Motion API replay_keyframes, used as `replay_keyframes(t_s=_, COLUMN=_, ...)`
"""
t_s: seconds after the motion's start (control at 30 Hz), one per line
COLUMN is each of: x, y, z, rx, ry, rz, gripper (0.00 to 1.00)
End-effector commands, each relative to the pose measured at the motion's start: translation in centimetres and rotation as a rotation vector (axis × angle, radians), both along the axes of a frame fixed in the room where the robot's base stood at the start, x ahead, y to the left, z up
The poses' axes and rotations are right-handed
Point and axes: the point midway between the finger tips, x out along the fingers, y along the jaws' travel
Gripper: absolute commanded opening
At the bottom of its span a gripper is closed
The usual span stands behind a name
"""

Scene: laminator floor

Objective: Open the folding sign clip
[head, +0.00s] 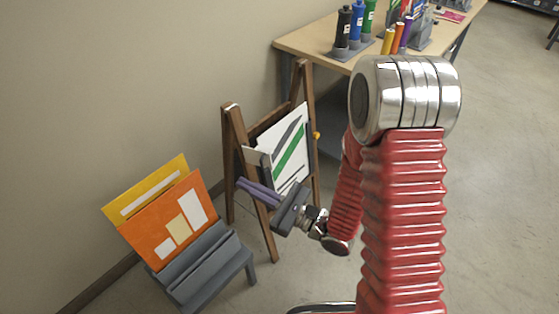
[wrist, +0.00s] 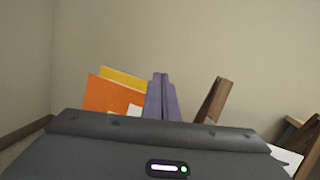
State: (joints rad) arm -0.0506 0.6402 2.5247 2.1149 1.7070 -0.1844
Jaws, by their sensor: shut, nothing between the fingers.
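A brown wooden folding sign (head: 229,130) stands on the floor near the wall in the head view. It bears a white board (head: 276,150) with green and dark stripes. A grey strip (head: 265,168) lies along the board's left edge; I cannot tell whether it is the clip, or its state. My gripper (head: 241,183) has purple fingers, shut together and empty, in front of the sign's lower left part. I cannot tell whether they touch it. In the wrist view the shut fingers (wrist: 160,78) point upward, left of a brown wooden post (wrist: 217,97).
A grey rack (head: 215,262) with orange (head: 165,225) and yellow boards stands left of the sign. A wooden table (head: 315,42) with bottles stands behind. An orange knob (head: 316,135) shows at the sign's right side. The wall is close behind; floor at right is clear.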

Motion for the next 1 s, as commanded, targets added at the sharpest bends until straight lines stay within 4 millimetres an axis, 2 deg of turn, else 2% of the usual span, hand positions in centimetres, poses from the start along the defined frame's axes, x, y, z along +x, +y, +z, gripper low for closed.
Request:
replay_keyframes(t_s=0.03, x=-0.7, y=0.6, z=1.3, rx=-0.013, ry=-0.03, rz=0.048, gripper=0.0)
replay_keyframes(t_s=0.2, x=-4.0, y=2.2, z=4.2, rx=-0.082, ry=-0.113, rz=0.225, gripper=0.0)
replay_keyframes(t_s=0.47, x=-9.5, y=2.9, z=6.7, rx=-0.243, ry=-0.256, rz=0.469, gripper=0.0)
replay_keyframes(t_s=0.77, x=-14.9, y=1.0, z=7.1, rx=-0.507, ry=-0.436, rz=0.705, gripper=0.0)
replay_keyframes(t_s=1.0, x=-17.4, y=-2.4, z=6.5, rx=-0.769, ry=-0.586, rz=0.847, gripper=0.0)
